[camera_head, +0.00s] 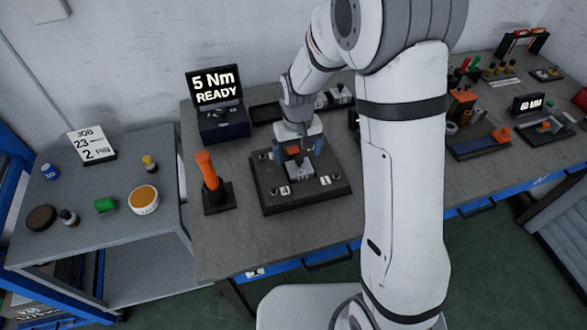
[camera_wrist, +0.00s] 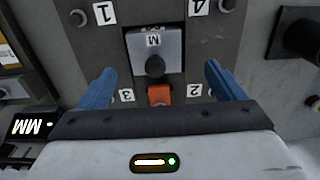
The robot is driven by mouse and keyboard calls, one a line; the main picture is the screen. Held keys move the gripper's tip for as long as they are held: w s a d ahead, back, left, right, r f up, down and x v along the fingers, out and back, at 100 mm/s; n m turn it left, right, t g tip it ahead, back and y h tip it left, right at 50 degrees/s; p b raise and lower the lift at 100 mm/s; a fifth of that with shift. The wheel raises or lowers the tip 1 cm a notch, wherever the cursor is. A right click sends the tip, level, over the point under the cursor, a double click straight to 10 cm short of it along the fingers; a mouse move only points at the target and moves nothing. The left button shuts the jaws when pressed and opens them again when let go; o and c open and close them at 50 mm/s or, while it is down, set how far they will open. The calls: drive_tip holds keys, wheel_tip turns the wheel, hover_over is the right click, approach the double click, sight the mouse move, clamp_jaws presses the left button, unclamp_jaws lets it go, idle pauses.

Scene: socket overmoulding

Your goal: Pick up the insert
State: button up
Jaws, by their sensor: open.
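My gripper (camera_head: 297,148) is over the dark fixture plate (camera_head: 330,196) on the bench, pointing down. In the wrist view its two blue fingers stand wide apart (camera_wrist: 163,82), with nothing held between them. A grey block marked M with a dark round knob (camera_wrist: 155,66) sits in the middle of the fixture plate (camera_wrist: 123,12), ahead of and partly between the fingers. A small orange piece (camera_wrist: 160,95) lies beside the block, between the fingers; it also shows in the head view (camera_head: 293,150). I cannot tell which of these is the insert. The gripper body hides the plate's near part.
Labels 1 to 4 and bolts mark the plate's corners. An orange-handled tool (camera_head: 208,170) stands in a black holder left of the plate. A display reading 5 Nm READY (camera_head: 214,88) stands behind it. A side table (camera_head: 110,225) at left carries several small items.

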sight(300, 161)
drive_tip(key=f, duration=0.3)
drive_tip(key=f+p, duration=0.1)
drive_tip(key=shift+s+d+f, duration=0.2)
drive_tip(key=shift+d, duration=0.15)
drive_tip(key=shift+r, duration=0.1)
drive_tip(key=c, duration=1.5)
